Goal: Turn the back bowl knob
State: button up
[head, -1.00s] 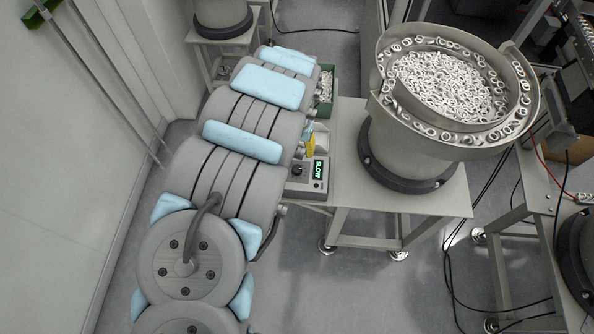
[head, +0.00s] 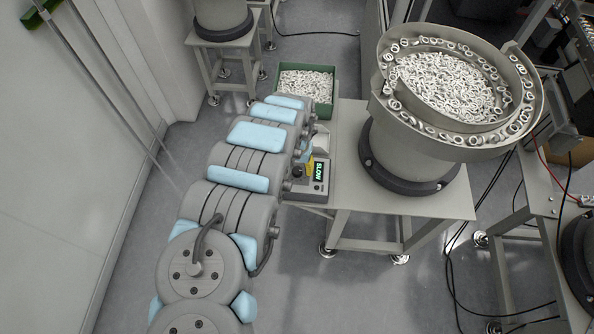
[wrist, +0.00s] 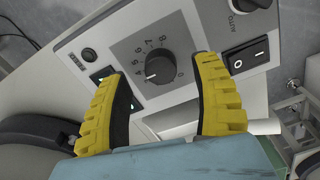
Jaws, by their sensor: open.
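The knob (wrist: 159,71) is a black round dial with a white pointer line, set in a dark grey numbered scale on the control box (wrist: 97,48). In the wrist view my gripper (wrist: 168,88) is open, with one yellow-and-black finger low on each side of the knob and a gap to it. I cannot tell how close the fingertips are to the panel. My arm hides the box's left part, and only a bit of yellow finger shows there.
A bowl feeder (head: 408,150) full of white rings stands on the table (head: 440,203) to the right of the box. A green bin (head: 333,104) of white parts is behind. A black rocker switch (wrist: 246,56) and a selector marked AUTO (wrist: 250,4) sit right of the knob.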

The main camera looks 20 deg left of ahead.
notch_tip(320, 180, down, 2)
jog(key=shift+s+d+f, duration=0.1)
jog(key=shift+f, duration=0.1)
dwell(0.3)
grip_shut()
